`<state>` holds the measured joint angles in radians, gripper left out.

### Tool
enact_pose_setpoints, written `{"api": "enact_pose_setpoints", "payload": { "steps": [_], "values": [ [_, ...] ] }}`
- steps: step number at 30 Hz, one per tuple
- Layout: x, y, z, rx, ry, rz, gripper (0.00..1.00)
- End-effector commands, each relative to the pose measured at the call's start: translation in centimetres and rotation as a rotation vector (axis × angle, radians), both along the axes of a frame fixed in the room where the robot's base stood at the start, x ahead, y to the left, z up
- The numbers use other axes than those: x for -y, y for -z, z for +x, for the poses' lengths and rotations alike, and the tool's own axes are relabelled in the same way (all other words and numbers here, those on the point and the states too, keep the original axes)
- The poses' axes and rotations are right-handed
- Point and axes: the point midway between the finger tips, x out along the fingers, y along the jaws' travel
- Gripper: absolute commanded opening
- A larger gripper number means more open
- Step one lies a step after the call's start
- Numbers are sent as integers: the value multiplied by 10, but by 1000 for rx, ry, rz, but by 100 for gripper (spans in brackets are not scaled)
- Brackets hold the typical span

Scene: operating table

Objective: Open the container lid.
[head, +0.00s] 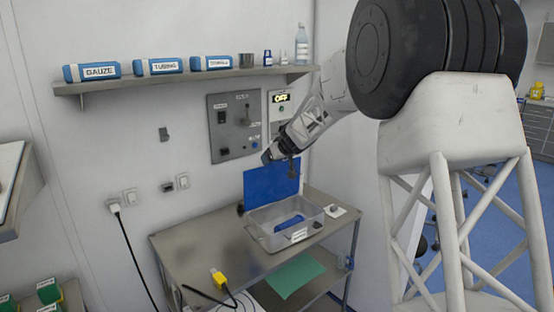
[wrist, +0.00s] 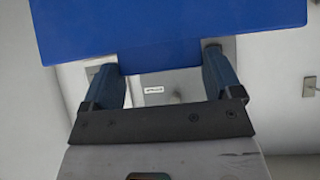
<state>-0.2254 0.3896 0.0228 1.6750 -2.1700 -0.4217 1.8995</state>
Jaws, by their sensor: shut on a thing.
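The clear container (head: 262,236) stands on a metal cart, with its inside showing and a blue item (head: 289,221) in it. Its blue lid (head: 270,190) stands up steeply at the container's back side. My gripper (head: 279,164) is at the lid's top edge. In the wrist view, the blue lid (wrist: 170,25) fills the top, and a narrower part of it reaches between the fingers of my gripper (wrist: 160,62). The gripper is shut on this part. The lid's lower edge and hinge are hidden in the wrist view.
A wall panel (head: 233,126) is close behind the lid. A shelf (head: 185,77) with blue boxes and bottles hangs above. The metal cart (head: 185,246) has free room left of the container. A cable with a yellow plug (head: 218,279) lies at its front.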

Motion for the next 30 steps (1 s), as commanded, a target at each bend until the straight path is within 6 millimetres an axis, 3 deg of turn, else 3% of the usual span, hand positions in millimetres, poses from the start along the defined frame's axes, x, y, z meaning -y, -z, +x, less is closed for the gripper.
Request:
{"api": "enact_pose_setpoints", "payload": {
  "steps": [30],
  "values": [
    [-28,1,33,-159,-1,-132,42]
  ]
}}
